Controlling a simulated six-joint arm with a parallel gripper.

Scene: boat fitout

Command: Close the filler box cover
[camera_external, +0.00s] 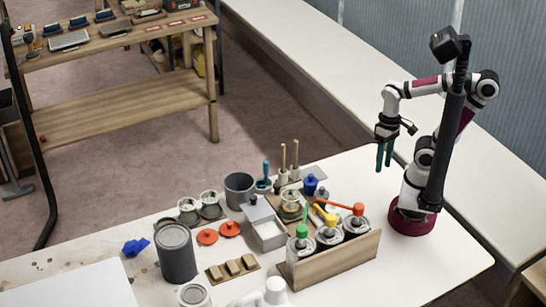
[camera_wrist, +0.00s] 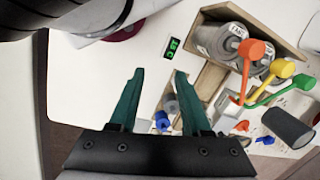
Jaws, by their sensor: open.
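The filler box appears to be the small pale grey box (camera_external: 270,237) in the middle of the white table, left of the wooden rack. Its grey cover (camera_external: 257,209) stands raised at the box's back edge, so the box is open. In the wrist view a pale box (camera_wrist: 226,114) shows right of the fingers, partly crossed by coloured handles; its cover is hard to tell there. My gripper (camera_external: 384,157) is open and empty, high above the table's far right part, well apart from the box. Its teal fingers (camera_wrist: 159,76) are spread in the wrist view.
A wooden rack (camera_external: 336,264) holds canisters with green, yellow and orange handles, close right of the box. A dark grey cup (camera_external: 239,187), red lids (camera_external: 207,237), a large grey can (camera_external: 176,254) and wooden blocks (camera_external: 233,267) stand around it. Bare table lies near my base.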

